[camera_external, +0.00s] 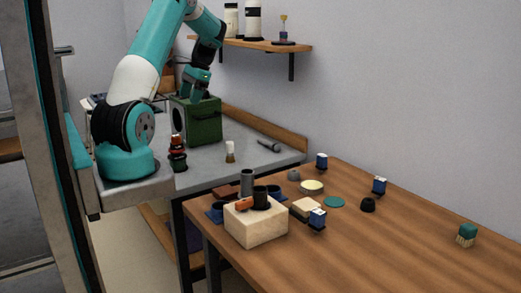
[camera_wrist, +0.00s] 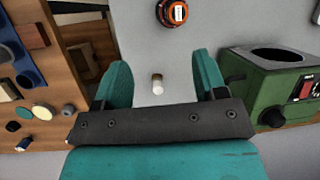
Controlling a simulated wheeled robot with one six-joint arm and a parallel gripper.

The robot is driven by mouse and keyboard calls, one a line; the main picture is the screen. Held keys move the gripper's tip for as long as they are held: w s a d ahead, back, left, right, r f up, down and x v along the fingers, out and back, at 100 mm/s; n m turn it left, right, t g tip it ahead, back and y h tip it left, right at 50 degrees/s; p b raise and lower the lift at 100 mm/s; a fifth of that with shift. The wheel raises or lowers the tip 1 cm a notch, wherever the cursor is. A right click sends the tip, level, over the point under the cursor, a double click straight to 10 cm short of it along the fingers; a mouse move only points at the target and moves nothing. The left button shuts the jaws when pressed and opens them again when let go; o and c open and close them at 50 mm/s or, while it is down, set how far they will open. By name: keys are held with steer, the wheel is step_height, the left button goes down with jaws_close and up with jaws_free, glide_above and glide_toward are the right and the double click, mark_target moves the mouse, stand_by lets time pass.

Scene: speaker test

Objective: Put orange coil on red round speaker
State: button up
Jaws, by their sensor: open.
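My gripper (camera_external: 195,94) hangs beside and above the green box on the grey bench, partly against it in the outside view. In the wrist view its two teal fingers (camera_wrist: 160,76) are wide apart with nothing held. A red-orange and black round item (camera_wrist: 173,12) lies at the top of the wrist view, beyond the fingers. It looks like the upright red and black piece (camera_external: 177,153) on the bench, perhaps the red round speaker. A small orange piece (camera_external: 244,203) is on the pale wooden block; I cannot tell whether it is the orange coil.
The green box (camera_external: 203,122) stands at the bench's back; it also shows in the wrist view (camera_wrist: 268,92). The wooden table (camera_external: 380,240) holds a pale block (camera_external: 257,227) and several small items. A shelf (camera_external: 270,46) hangs above.

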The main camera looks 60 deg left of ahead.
steer(key=s+d+r+n+t+y, duration=0.1)
steer(key=s+d+r, duration=0.25)
steer(key=d, duration=0.25)
steer(key=s+d+r+n+t+y, duration=0.1)
steer(key=s+d+r+n, duration=0.1)
steer(key=d+r, duration=0.3)
steer(key=s+d+f+n+t+y, duration=0.1)
steer(key=s+d+f+n+t, duration=0.1)
steer(key=s+d, duration=0.6)
steer(key=shift+d+n, duration=0.4)
steer(key=shift+d, duration=0.55)
